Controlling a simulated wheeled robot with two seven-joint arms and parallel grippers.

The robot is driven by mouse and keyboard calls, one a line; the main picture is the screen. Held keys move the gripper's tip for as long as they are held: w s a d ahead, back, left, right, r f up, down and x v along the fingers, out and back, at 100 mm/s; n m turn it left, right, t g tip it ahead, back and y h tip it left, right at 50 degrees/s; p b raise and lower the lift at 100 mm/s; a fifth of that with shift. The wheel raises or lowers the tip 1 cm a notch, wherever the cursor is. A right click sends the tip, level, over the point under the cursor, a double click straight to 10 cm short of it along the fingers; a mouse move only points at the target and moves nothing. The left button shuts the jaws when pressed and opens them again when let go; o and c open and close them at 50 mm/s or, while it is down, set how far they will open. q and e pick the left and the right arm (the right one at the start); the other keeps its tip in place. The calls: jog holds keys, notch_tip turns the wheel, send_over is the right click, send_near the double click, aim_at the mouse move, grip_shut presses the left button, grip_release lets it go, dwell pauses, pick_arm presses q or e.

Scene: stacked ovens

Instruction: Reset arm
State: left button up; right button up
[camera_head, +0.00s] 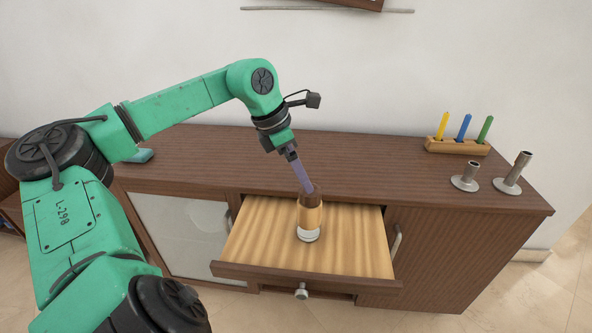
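My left arm comes in from the left and reaches over the cabinet. My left gripper (304,188) points down, with its narrow purple-grey finger part reaching to the top of a brown bottle (310,217). The bottle has a tan label and a pale base, and it stands in the open drawer (262,232). The fingertips overlap the bottle's top in this view, so I cannot tell whether they grip it. My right gripper is not in view.
The wooden cabinet (365,163) stands against a white wall. A rack (457,146) with yellow, blue and green pieces sits at its back right, near two grey metal holders (466,177) (512,174). A teal item (139,155) lies at the left. The drawer around the bottle is clear.

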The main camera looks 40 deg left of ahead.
pick_arm(q)
jog(key=shift+v, duration=1.05)
